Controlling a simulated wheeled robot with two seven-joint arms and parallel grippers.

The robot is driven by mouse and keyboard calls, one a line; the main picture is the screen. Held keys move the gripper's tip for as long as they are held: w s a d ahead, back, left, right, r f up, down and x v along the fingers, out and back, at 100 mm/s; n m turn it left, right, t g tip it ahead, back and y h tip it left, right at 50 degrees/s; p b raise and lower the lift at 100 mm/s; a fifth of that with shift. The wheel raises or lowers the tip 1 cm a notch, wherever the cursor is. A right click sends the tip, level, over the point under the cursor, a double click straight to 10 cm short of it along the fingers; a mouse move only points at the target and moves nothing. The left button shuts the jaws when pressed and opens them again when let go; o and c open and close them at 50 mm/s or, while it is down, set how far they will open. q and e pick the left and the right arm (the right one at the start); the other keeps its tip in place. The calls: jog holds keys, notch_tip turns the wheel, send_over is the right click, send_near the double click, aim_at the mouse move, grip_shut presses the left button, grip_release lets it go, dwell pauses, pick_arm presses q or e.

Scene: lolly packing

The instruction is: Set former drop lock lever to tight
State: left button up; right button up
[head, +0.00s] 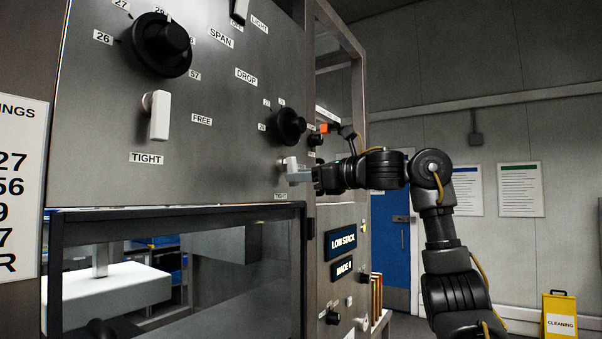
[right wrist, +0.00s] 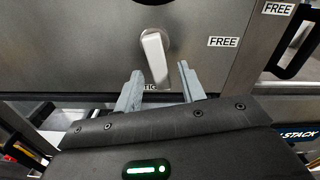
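The right-hand white lock lever (head: 291,162) is on the grey panel (head: 85,125) below the smaller black dial (head: 290,126). A TIGHT label (head: 280,196) is under it. In the right wrist view this lever (right wrist: 155,58) hangs almost straight down, its lower end slightly to the right, over a partly hidden label. A FREE label (right wrist: 223,42) is to its right. My right gripper (head: 299,177) is at the lever. Its open fingers (right wrist: 160,82) stand either side of the lever's lower end, with gaps visible. My left gripper is not in view.
Another white lever (head: 159,115) points down to TIGHT below the large black dial (head: 163,45). A DROP label (head: 246,76) sits between the dials. A framed opening (head: 180,212) is below. A yellow cleaning sign (head: 560,315) stands at the right.

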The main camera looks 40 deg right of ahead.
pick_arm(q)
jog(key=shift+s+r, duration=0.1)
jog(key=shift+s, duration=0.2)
pick_arm(e)
jog(key=shift+w+a, duration=0.1)
jog(key=shift+w, duration=0.2)
grip_shut()
pick_arm(q)
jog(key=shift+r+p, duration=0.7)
jog(key=shift+p, duration=0.05)
pick_arm(e)
jog(key=m, duration=0.2)
jog(key=shift+s+a+m, duration=0.15)
jog(key=shift+a+m, duration=0.15)
grip_release()
